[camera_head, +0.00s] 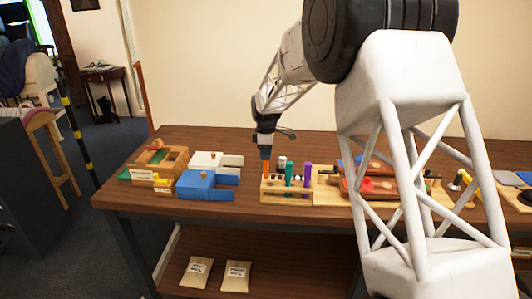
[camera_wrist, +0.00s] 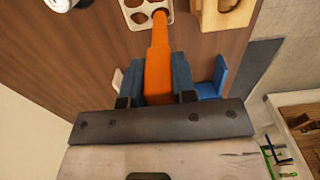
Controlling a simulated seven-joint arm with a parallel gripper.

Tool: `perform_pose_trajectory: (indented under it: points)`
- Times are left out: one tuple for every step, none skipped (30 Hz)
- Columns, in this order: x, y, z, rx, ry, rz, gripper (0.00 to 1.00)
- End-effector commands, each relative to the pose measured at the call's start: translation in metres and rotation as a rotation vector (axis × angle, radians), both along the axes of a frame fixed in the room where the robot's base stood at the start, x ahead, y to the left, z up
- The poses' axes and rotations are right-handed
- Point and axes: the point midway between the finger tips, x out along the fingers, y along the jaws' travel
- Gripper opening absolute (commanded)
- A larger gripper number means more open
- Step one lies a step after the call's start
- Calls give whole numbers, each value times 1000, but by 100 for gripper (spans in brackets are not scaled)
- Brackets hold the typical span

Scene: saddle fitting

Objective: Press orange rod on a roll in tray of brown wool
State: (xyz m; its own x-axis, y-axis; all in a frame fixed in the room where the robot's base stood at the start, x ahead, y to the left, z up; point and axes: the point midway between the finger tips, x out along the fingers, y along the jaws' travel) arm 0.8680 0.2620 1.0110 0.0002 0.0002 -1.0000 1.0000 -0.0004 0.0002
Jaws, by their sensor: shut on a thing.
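My gripper (camera_head: 266,150) is shut on the orange rod (camera_head: 266,168), which points down at the left end of a small wooden rack (camera_head: 290,197). In the wrist view the orange rod (camera_wrist: 158,68) sits between the two blue-grey fingers (camera_wrist: 159,82), its narrower end near a pale holder with holes (camera_wrist: 153,17). I cannot tell whether the rod touches the rack. Reddish-brown trays (camera_head: 377,187) stand right of the rack, partly hidden by my arm. I cannot make out which tray holds brown wool or where the roll is.
A green rod (camera_head: 289,174) and a purple rod (camera_head: 308,172) stand in the rack close to my gripper. Left of it are a blue box (camera_head: 196,184), a white box (camera_head: 206,160) and a wooden tray with green inside (camera_head: 158,160). The table's front left is clear.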

Motion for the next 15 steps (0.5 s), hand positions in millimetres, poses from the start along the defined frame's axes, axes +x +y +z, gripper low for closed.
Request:
perform_pose_trajectory:
  points:
    - [0, 0, 0, 0, 0, 0, 8]
    - [0, 0, -1, 0, 0, 0, 8]
    - [0, 0, -1, 0, 0, 0, 8]
    - [0, 0, -1, 0, 0, 0, 8]
    - [0, 0, -2, 0, 0, 0, 8]
    - [0, 0, -2, 0, 0, 0, 8]
    - [0, 0, -2, 0, 0, 0, 8]
    - [0, 0, -3, 0, 0, 0, 8]
    - [0, 0, -3, 0, 0, 0, 8]
    - [0, 0, -4, 0, 0, 0, 8]
    - [0, 0, -4, 0, 0, 0, 8]
    - [0, 0, -4, 0, 0, 0, 8]
    - [0, 0, -4, 0, 0, 0, 8]
    - [0, 0, -5, 0, 0, 0, 8]
    - [0, 0, -5, 0, 0, 0, 8]
